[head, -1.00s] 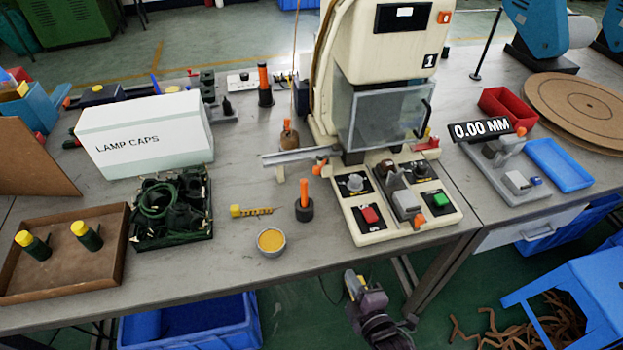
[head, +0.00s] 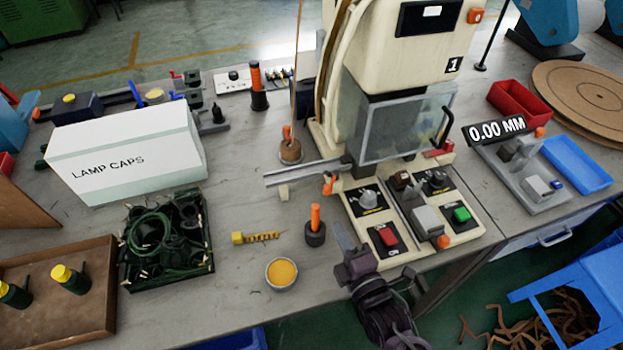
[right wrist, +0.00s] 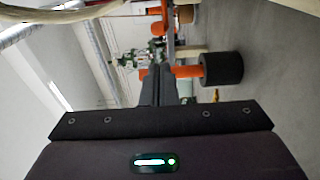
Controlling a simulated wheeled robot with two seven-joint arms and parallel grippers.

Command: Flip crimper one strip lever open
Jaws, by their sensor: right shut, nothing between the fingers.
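Crimper one (head: 405,55) is the cream machine marked 1, with a clear guard (head: 400,120) over its front. A metal strip guide (head: 305,172) sticks out from its left side. A small lever with an orange end (head: 328,185), which looks like the strip lever, sits just below the guide; whether it is open I cannot tell. My right gripper (head: 344,236) is at the table's front edge, left of the control panel, below and apart from the lever. It is shut and empty; its closed fingers also show in the right wrist view (right wrist: 164,82). My left gripper is out of view.
An orange-handled tool in a black base (head: 315,232) stands just left of my right gripper. A bowl of yellow material (head: 282,273) and a yellow-ended screw-like piece (head: 255,237) lie further left. The panel carries a red button (head: 387,236) and a green button (head: 461,214).

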